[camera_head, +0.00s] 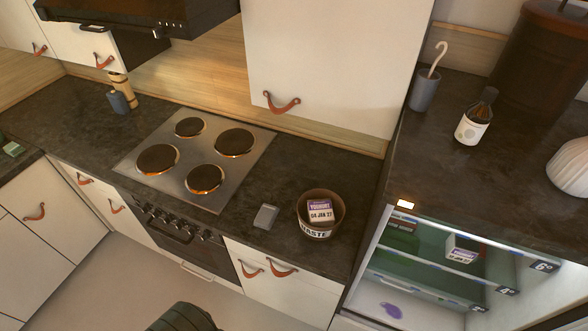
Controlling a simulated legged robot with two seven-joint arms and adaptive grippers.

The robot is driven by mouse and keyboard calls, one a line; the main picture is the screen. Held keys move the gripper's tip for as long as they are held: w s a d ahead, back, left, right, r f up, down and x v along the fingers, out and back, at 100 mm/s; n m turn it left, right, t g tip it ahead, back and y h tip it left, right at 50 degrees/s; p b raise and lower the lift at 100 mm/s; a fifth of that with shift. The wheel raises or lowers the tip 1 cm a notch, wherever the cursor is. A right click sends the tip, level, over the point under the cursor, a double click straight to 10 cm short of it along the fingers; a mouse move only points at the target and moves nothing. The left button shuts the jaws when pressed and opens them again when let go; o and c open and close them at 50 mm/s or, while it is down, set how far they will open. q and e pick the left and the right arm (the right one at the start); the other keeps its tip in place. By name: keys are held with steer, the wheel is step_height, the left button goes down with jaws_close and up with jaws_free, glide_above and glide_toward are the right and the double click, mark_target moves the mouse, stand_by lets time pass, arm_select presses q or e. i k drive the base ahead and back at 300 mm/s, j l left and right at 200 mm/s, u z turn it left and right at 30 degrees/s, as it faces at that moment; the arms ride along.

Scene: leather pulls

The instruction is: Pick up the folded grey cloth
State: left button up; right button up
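The folded grey cloth (265,216) appears as a small flat grey rectangle. It lies on the dark countertop, right of the hob's front corner and left of the waste bin, apart from both. Neither of my grippers can be made out in the head view. A dark ribbed shape cuts into the bottom edge of the view, and I cannot tell what it is.
The waste bin (318,232) holds a yoghurt pot (320,209). Drawers with leather pulls (281,272) lie below the counter. An open lit fridge (400,262) stands at right. A wall cupboard (335,60) overhangs the counter's back.

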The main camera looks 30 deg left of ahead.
mark_target(266, 217)
steer(key=j+u, duration=0.2)
steer(key=u, duration=1.1)
steer(key=z, duration=1.35)
steer(key=u, duration=1.35)
steer(key=j+z, duration=0.3)
steer(key=i+l, duration=0.05)
